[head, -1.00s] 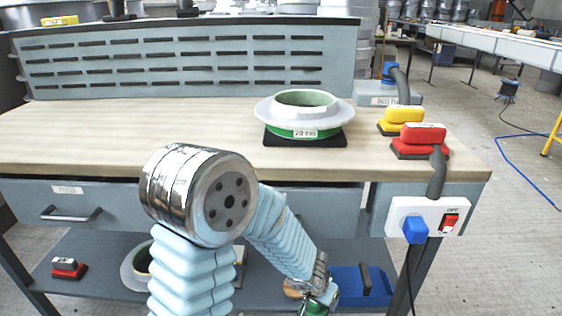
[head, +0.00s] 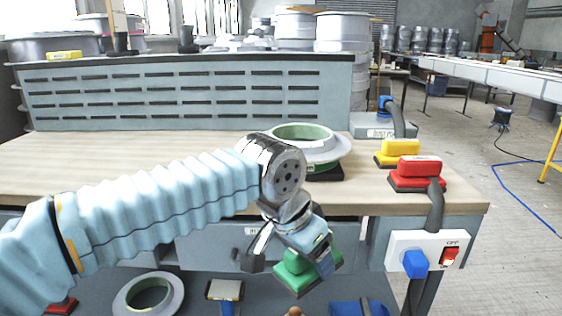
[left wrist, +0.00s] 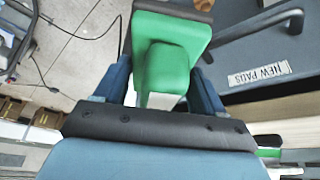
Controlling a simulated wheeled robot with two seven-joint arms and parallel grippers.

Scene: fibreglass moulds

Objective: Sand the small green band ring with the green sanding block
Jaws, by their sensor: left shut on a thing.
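The small green band ring (head: 334,142) is a grey flanged ring with a green band, on a black pad (head: 328,174) on the workbench. My arm and wrist partly cover its left side. My left gripper (head: 306,262) is shut on the green sanding block (head: 298,281) and holds it in front of the bench's front edge, below the tabletop and apart from the ring. In the left wrist view the green block (left wrist: 168,62) sits between the blue fingers (left wrist: 160,88). My right gripper is not in view.
Yellow (head: 400,150) and red (head: 416,172) sanding blocks stand on the bench (head: 90,157) at the right. A power box (head: 426,250) with a plug and hose is on the bench front. Another ring (head: 150,300) lies on the lower shelf. The bench's left top is clear.

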